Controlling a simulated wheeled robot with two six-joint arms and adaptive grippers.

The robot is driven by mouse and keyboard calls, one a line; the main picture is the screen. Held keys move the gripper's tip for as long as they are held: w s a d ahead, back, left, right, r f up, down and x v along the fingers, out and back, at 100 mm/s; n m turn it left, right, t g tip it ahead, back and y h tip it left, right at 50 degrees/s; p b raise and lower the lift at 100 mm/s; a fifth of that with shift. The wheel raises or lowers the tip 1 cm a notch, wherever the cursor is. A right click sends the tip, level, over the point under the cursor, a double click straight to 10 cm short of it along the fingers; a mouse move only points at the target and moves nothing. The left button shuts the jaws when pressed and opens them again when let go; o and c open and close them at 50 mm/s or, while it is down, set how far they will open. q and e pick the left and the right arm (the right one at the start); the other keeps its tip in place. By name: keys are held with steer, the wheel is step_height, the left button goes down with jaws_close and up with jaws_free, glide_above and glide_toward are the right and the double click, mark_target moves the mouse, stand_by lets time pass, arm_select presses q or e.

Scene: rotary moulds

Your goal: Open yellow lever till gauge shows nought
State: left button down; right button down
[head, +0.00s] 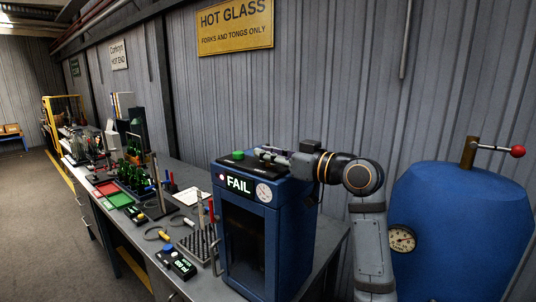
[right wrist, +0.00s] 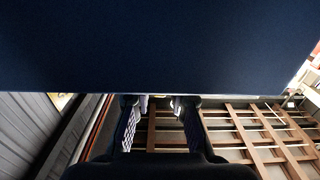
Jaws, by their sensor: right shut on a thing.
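A blue cabinet (head: 296,215) stands on the bench in the head view, with a lit FAIL sign (head: 237,184) and a round white gauge (head: 264,191) on its front. The gauge's needle is too small to read. A green button (head: 238,155) sits on its top. My right gripper (head: 264,157) reaches in from the right, low over the cabinet top, shut on a part there that it hides. I cannot make out a yellow lever. In the right wrist view the two fingers (right wrist: 158,112) show below a broad dark blue surface (right wrist: 160,45). My left gripper is not in view.
A blue tank (head: 455,235) with its own gauge (head: 402,239) and a red-knobbed lever (head: 517,151) stands at the right. Left of the cabinet, the bench holds a pin rack (head: 199,244), green bottles (head: 133,172) and small tools. The floor at far left is clear.

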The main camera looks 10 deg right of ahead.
steer(key=shift+n+g+y, duration=0.3)
steer(key=shift+g, duration=0.1)
steer(key=n+g+y+b, duration=0.1)
steer(key=n+g+y, duration=0.2)
steer(key=g, duration=0.1)
steer(key=shift+n+g, duration=0.3)
steer(key=shift+s+a+r+n+g+y+p, duration=0.1)
steer(key=shift+n+g+y+p, duration=0.2)
steer(key=shift+n+g, duration=0.65)
steer(key=shift+s+n+g+y+p, duration=0.1)
steer(key=shift+n+g+y, duration=0.4)
steer(key=shift+g, duration=0.85)
steer(key=shift+n+g, duration=0.25)
steer(key=shift+g, duration=0.05)
steer(key=c, duration=1.4)
jaws_free()
steer(key=s+d, duration=0.1)
steer(key=d, duration=1.1)
steer(key=shift+s, duration=0.2)
